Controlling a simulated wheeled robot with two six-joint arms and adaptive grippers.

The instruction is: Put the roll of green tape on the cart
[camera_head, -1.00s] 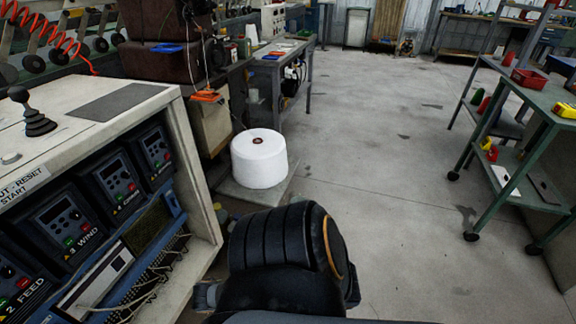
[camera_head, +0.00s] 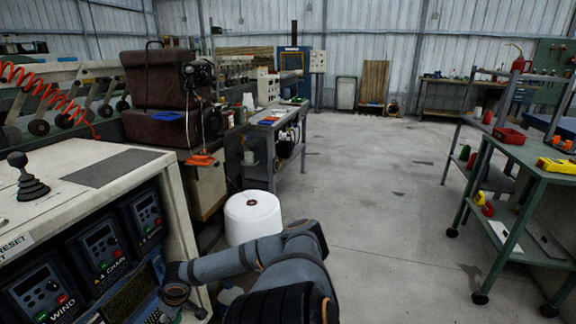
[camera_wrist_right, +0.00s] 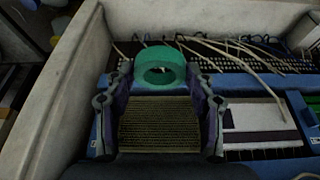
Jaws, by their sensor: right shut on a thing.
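The roll of green tape (camera_wrist_right: 160,54) is a teal-green ring between the fingertips of my right gripper (camera_wrist_right: 160,76) in the right wrist view. The fingers are shut on its two sides, over the open bay of the machine console. In the head view my right arm bends left to the console, and the tape cannot be made out there. The cart (camera_head: 535,158) is a green-framed wheeled table at the right, far from the gripper. My left gripper is not in view.
The machine console (camera_head: 125,175) fills the left, with loose cables (camera_wrist_right: 250,52) in its bay. A white spool (camera_head: 253,216) stands on the floor beyond the arm. A red bin (camera_head: 509,135) and a yellow item (camera_head: 557,165) occupy the cart's top. Open floor (camera_head: 390,220) lies between.

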